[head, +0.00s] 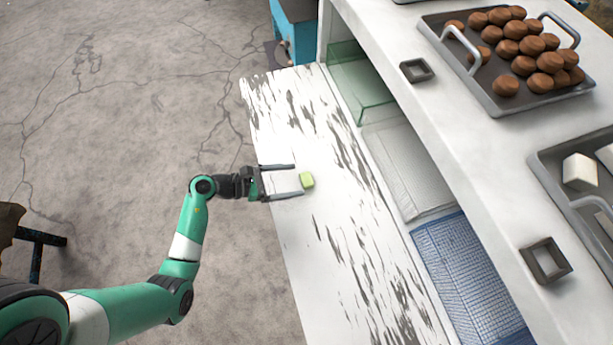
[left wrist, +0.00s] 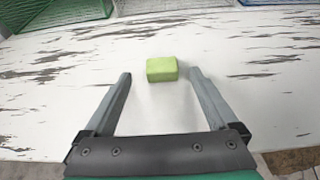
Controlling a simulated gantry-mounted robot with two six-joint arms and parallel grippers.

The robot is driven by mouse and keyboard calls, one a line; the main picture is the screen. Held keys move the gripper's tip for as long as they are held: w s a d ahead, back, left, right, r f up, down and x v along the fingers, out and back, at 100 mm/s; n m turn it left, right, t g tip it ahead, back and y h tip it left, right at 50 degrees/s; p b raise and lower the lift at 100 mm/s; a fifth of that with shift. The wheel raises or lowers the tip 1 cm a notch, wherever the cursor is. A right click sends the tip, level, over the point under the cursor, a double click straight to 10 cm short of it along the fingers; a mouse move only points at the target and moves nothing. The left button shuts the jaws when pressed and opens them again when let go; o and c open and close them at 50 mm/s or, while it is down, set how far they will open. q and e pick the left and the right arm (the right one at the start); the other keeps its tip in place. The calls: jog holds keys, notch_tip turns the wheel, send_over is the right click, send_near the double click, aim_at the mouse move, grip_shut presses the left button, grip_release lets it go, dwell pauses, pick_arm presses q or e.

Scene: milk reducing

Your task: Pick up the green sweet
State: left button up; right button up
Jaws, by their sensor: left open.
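The green sweet (head: 307,180) is a small light-green block lying on the worn white table. In the left wrist view the sweet (left wrist: 162,69) sits just ahead of the fingertips, a little nearer the right finger than the left. My left gripper (head: 298,179) is open and empty, its two fingers pointing right toward the sweet. In the left wrist view the gripper (left wrist: 160,73) spans wider than the sweet, with a gap on each side. My right gripper is not in view.
A green bin (head: 362,85), a white wire basket (head: 408,165) and a blue basket (head: 470,280) line the table's right side under a white shelf (head: 455,150). The shelf holds a tray (head: 482,88) of brown sweets, another tray (head: 570,215) with white blocks, and square frames. The table around the sweet is clear.

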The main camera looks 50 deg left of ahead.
aim_at(306, 179)
pick_arm(q)
jog(key=shift+w+d+f, duration=0.15)
jog(key=shift+w, duration=0.05)
jog(key=b+x, duration=0.2)
jog(key=x, duration=0.2)
jog(key=shift+d, duration=0.15)
jog(key=shift+w+d, duration=0.1)
jog(key=shift+w, duration=0.2)
jog(key=c, duration=1.4)
jog(key=shift+c, duration=0.2)
notch_tip(306, 179, up, 4)
jog(key=p, duration=0.3)
jog(key=shift+s, duration=0.1)
jog(key=s+d+r+p, duration=0.7)
jog(key=s+d+r, duration=0.1)
jog(key=s, duration=0.3)
jog(key=shift+d+r, duration=0.15)
jog(key=shift+r, duration=0.45)
